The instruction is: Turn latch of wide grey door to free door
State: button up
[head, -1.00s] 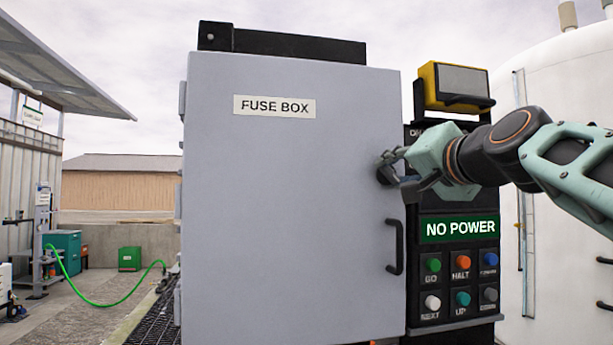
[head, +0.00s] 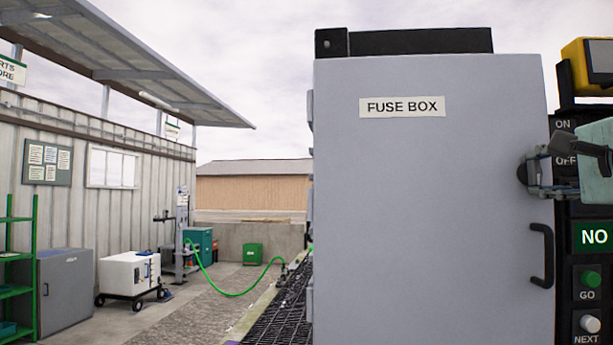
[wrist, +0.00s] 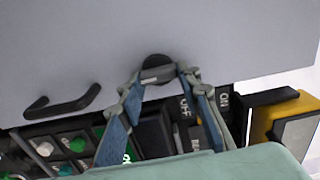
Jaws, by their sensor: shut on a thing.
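The wide grey door (head: 430,220) labelled "FUSE BOX" stands closed in the head view. Its latch, a dark round knob (wrist: 155,63), sits near the door's edge, above the black door handle (head: 542,255) in the head view. My gripper (wrist: 163,76) comes in from the right and is shut on the latch, with one finger on each side of it in the wrist view. In the head view my gripper (head: 533,174) partly hides the latch. The latch's exact angle is hard to tell.
A black control panel with coloured buttons (head: 590,279) and a green "NO" sign (head: 593,237) stands right beside the door. A yellow lamp (head: 590,68) is above it. Open yard with a white cart (head: 128,273) and green hose (head: 240,293) lies left.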

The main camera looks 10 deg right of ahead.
jog(key=shift+m, duration=0.3)
jog(key=o, duration=1.2)
jog(key=shift+c, duration=0.2)
jog(key=v, duration=1.2)
